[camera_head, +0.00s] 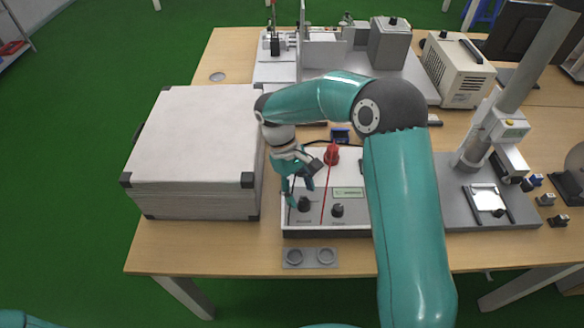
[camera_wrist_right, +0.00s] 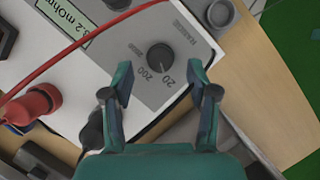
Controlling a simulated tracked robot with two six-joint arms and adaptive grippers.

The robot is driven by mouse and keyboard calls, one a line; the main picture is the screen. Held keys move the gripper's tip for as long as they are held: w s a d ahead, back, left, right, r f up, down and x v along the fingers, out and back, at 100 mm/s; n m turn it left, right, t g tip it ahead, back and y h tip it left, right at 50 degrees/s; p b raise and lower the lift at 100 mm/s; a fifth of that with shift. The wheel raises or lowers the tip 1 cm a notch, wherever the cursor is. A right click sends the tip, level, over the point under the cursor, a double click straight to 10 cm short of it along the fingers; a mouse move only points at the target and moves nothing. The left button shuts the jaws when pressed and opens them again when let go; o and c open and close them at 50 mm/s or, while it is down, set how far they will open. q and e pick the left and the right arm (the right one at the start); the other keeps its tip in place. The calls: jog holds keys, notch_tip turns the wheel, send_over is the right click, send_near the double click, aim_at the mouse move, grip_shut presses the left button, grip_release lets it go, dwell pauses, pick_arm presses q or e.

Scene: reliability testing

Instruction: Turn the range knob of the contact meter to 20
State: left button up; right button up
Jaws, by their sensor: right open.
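The contact meter (camera_head: 294,222) is a white box with a grey front panel on the table. Its range knob (camera_head: 304,203) is the black left one. In the right wrist view the range knob (camera_wrist_right: 160,57) stands by the printed marks 20, 200 and a larger one; I cannot tell surely which its pointer faces. The display (camera_wrist_right: 76,21) reads about 3.2 mOhm. My right gripper (camera_head: 298,195) hangs open over the panel's left part. In the wrist view its open fingers (camera_wrist_right: 162,88) point towards the knob, with nothing between them. My left gripper is not in view.
A red lead runs from the red terminal (camera_head: 332,154) across the panel. A second black knob (camera_head: 338,210) is to the right. A large pale case (camera_head: 192,150) stands close on the left. A grey plate with two round recesses (camera_head: 310,258) lies in front of the meter.

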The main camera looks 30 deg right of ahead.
jog(key=v, duration=0.9)
jog(key=shift+w+r, duration=0.15)
jog(key=shift+w, duration=0.05)
